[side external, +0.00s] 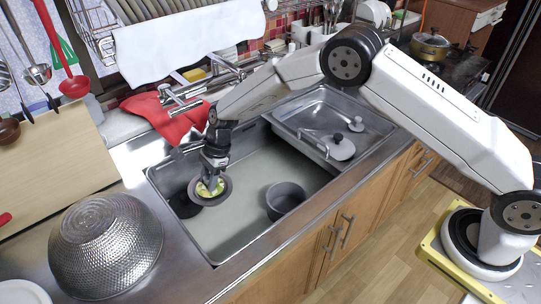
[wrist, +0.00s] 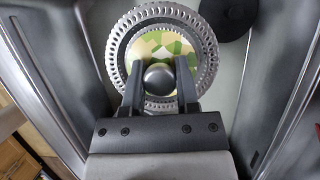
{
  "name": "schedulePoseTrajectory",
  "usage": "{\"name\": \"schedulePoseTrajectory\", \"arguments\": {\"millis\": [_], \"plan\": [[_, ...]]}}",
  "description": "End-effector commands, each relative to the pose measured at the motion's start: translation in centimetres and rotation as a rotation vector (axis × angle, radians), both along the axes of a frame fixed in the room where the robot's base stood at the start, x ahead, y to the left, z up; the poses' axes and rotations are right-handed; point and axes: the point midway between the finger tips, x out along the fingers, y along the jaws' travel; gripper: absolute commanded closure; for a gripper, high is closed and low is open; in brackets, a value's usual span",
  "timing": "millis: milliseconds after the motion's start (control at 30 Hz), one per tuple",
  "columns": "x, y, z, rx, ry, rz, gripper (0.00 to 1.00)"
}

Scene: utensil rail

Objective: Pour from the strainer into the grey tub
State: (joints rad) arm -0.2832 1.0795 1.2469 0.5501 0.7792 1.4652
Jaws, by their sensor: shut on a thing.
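The strainer (side external: 197,196) is a round, slotted metal basket with a knob in its middle. In the wrist view (wrist: 116,55) green, yellow and pale pieces lie inside it around the knob. My gripper (side external: 211,181) is shut on the knob, with one finger on each side of it, as the wrist view (wrist: 159,76) shows. The strainer hangs over the left part of the sink and looks about level. The grey tub (side external: 286,197) stands in the sink to the right of the strainer, apart from it. Its inside looks empty from here.
A dark round drain (side external: 183,206) lies left of the strainer in the sink (side external: 232,235). A hammered metal bowl (side external: 105,248) lies upside down on the left counter. A lid (side external: 341,147) sits in the right basin. The faucet (side external: 190,92) and red cloth (side external: 172,115) are behind.

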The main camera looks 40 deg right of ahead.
Motion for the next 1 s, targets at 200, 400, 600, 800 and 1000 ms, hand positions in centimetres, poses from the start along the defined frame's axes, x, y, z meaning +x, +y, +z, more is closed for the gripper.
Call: {"name": "schedulePoseTrajectory", "arguments": {"millis": [200,400,600,800,1000], "plan": [[-0.4,0.1,0.3,0.000,0.000,-0.019,1.00],[-1.6,0.1,1.2,0.001,-0.001,-0.078,1.00],[-3.5,-0.3,2.2,0.000,-0.002,-0.179,1.00],[-5.8,-1.4,3.0,0.000,-0.001,-0.298,1.00],[-8.2,-2.9,3.6,-0.001,0.000,-0.417,1.00]]}}
